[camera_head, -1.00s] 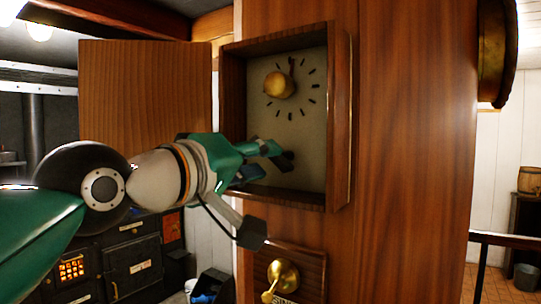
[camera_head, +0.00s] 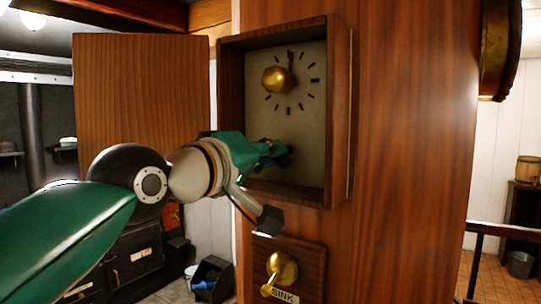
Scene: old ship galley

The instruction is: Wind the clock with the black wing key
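The clock (camera_head: 312,130) has a pale dial with black marks in an open wooden case on a wood-panelled column. Its wooden door (camera_head: 140,110) stands swung open to the left. A round brass piece (camera_head: 277,80) sits on the dial near its middle, with a dark hand pointing up beside it. My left gripper (camera_head: 276,153) is at the lower dial, its fingers inside the case opening. The fingers overlap from this side, so I cannot tell whether they are shut. I cannot make out the black wing key; the fingers may hide it. My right gripper is out of view.
Below the case, a brass lever (camera_head: 281,269) on a wooden plate has a "SINK" label. A round brass fitting (camera_head: 500,48) juts from the column at upper right. A dark stove (camera_head: 130,262) stands at lower left. A rail (camera_head: 500,229) runs at right.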

